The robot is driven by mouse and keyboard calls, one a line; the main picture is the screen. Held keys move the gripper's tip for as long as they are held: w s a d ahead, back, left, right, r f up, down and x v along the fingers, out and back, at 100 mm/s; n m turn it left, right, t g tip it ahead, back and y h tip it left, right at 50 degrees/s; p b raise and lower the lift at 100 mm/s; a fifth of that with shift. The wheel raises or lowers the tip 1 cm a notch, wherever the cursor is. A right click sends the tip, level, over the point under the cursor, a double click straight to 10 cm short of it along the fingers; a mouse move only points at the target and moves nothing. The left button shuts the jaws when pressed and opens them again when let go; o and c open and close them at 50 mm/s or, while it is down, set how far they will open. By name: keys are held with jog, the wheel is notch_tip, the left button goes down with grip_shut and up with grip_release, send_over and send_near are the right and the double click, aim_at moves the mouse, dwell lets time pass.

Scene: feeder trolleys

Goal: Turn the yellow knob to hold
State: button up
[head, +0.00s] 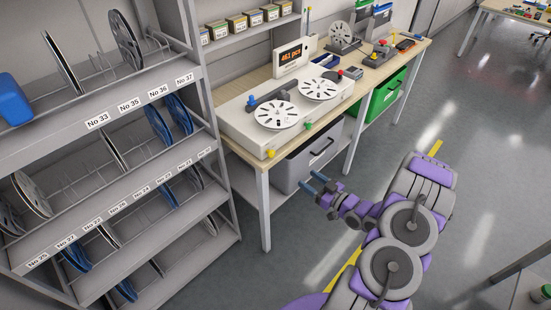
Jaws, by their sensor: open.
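The yellow knob (271,154) sticks out low on the front left of a white counting machine (243,131) on the workbench. A green knob (308,126) is on the same front, further right. The position the yellow knob points to is too small to tell. My gripper (307,180) has two blue fingers, apart and empty. In the picture it is below and to the right of the yellow knob, in front of a grey bin under the bench, and touches neither knob.
The workbench (233,146) also carries two white reels and a display (291,59) reading 461 pcs. A grey bin (306,163) and a green bin (382,93) are below. A shelf rack (95,122) with reels stands left. Open floor (460,140) lies right.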

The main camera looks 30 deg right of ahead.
aim_at(273, 154)
jog(key=b+x, duration=0.3)
jog(key=x, duration=1.4)
jog(key=shift+w+r, duration=0.1)
jog(key=shift+r, duration=0.05)
jog(key=shift+c, duration=0.3)
jog(key=c, duration=0.9)
